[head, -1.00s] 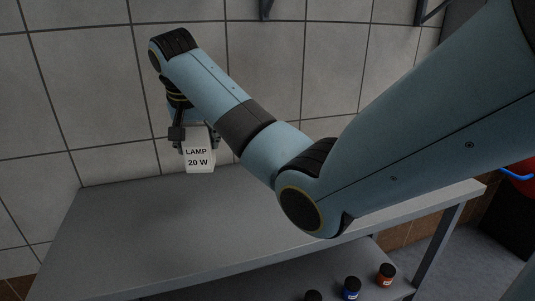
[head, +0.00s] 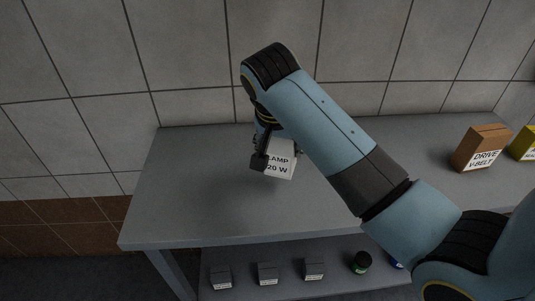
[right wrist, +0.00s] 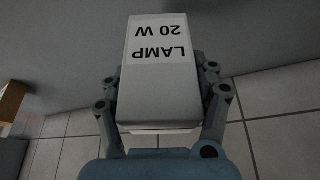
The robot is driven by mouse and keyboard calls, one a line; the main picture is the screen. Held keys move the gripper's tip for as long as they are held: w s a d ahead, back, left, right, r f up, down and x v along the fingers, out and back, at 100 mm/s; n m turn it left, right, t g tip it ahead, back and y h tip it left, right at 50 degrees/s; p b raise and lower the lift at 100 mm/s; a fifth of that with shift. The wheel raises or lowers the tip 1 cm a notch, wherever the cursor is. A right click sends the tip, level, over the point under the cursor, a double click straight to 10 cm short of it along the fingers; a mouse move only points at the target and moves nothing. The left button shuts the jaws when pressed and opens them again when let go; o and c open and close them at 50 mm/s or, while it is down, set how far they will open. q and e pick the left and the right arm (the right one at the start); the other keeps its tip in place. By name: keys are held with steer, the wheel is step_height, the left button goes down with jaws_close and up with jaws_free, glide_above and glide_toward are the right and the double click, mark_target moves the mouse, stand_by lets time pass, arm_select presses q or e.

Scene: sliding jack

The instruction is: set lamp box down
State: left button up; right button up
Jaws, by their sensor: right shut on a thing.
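The lamp box (head: 279,160) is a small white box labelled "LAMP 20 W". In the head view it is over the back part of the grey table top (head: 190,200). My right gripper (head: 273,158) is shut on it from above, with a finger on its left side. In the right wrist view the box (right wrist: 160,85) sits between both fingers (right wrist: 160,100), its label upside down. I cannot tell whether its underside touches the table. My left gripper is not in view.
A brown "DRIVE V-BELT" box (head: 481,149) and a yellow box (head: 524,145) stand on the table at the right. Several small grey boxes and jars, including a green-labelled jar (head: 361,262), are on the lower shelf. The table's left part is clear.

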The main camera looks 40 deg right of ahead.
steer(key=w+f, duration=0.1)
steer(key=f, duration=0.1)
steer(key=w+a+f, duration=0.1)
steer(key=w+f, duration=0.3)
steer(key=f, duration=0.1)
steer(key=shift+a+f, duration=0.1)
steer(key=shift+a, duration=0.05)
steer(key=o, duration=1.4)
steer(key=v, duration=1.2)
